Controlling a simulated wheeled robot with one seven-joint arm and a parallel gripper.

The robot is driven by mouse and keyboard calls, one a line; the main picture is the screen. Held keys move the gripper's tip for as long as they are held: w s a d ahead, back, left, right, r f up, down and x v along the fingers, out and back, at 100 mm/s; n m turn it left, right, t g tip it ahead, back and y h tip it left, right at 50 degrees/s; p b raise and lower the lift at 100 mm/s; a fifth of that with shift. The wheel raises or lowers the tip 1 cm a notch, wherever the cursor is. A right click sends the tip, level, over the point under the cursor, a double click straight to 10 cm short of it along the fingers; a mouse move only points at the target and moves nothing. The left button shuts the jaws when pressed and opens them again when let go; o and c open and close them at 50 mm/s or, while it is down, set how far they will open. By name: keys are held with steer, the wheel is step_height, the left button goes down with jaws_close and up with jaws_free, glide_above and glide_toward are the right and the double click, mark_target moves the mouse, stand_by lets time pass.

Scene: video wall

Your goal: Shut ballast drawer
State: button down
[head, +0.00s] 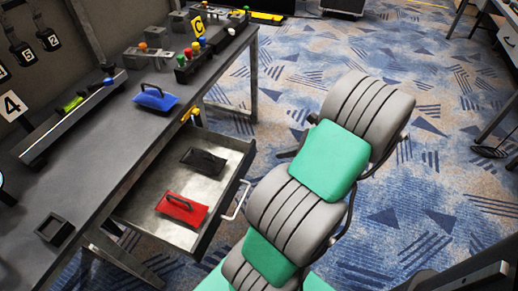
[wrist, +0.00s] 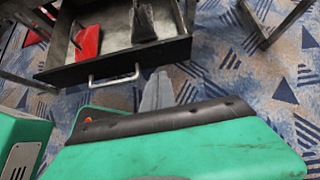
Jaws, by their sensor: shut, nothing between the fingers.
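The ballast drawer (head: 222,143) stands pulled out from under the dark workbench. A red block with a handle (head: 182,208) and a black block (head: 204,160) lie inside it. Its dark front panel and pale bar handle (head: 235,201) face my arm. In the wrist view the drawer front (wrist: 165,52) and its handle (wrist: 113,79) are at the top. My gripper (wrist: 158,88) is shut and empty. It appears just right of the handle, in front of the panel; I cannot tell whether it touches. In the head view my arm hides the gripper.
The workbench (head: 90,150) holds a blue handled block (head: 155,98), a rail with a green item (head: 74,104), a small dark box (head: 54,229) and colored knobs. A bench leg (head: 254,80) stands beyond the drawer. Patterned carpet (head: 430,200) to the right is largely clear.

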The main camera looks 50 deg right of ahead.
mark_target(247, 158)
steer(key=b+x, duration=0.1)
steer(key=x, duration=0.2)
steer(key=r+b+x, duration=0.1)
steer(key=x, duration=0.3)
steer(key=w+b+x, duration=0.1)
steer(key=x, duration=0.3)
steer(key=shift+w+a, duration=0.25)
steer(key=shift+w+a+r, duration=0.1)
steer(key=shift+w, duration=0.2)
